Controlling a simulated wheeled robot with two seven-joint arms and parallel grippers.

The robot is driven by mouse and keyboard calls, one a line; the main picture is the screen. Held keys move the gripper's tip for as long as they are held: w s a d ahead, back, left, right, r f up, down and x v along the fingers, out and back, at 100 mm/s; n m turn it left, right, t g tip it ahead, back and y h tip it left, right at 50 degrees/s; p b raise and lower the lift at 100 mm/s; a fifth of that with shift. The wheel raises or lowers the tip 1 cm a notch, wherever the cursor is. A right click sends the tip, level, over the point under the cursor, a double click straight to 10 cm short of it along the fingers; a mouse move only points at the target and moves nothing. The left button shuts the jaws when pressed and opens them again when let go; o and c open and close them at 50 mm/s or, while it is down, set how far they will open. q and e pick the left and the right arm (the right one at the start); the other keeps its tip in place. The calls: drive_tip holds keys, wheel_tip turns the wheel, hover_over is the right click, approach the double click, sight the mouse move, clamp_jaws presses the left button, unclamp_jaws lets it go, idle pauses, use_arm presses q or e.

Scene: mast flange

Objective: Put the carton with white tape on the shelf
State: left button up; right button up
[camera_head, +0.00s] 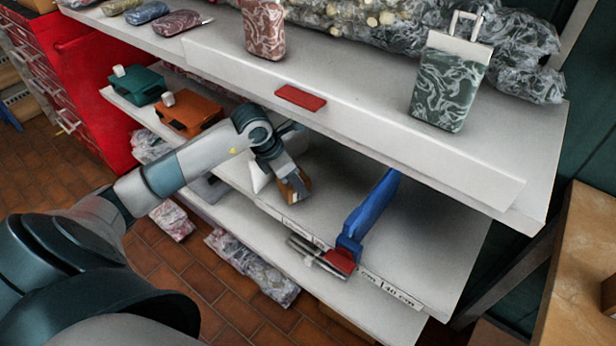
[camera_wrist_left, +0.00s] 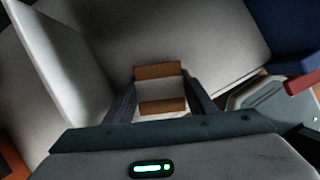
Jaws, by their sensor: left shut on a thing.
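A small brown carton (camera_head: 296,188) with a white tape band sits between the fingers of my left gripper (camera_head: 288,183). In the left wrist view the carton (camera_wrist_left: 160,72) shows brown ends with the white band across its middle, and a gripper finger (camera_wrist_left: 197,100) stands on each side. The gripper is shut on it. The carton is at the middle board (camera_head: 330,195) of the white shelf, near its front edge; I cannot tell whether it touches the board. My right gripper is not in view.
A white upright panel (camera_wrist_left: 62,60) stands left of the carton. A tool with a blue handle (camera_head: 368,215) and red-and-grey head lies to the right. The upper board (camera_head: 350,105) overhangs behind. Orange (camera_head: 190,115) and teal (camera_head: 137,84) items sit at left. Bare board lies between panel and tool.

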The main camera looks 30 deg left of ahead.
sight(304, 173)
use_arm(q)
drive_tip(key=shift+w, duration=0.1)
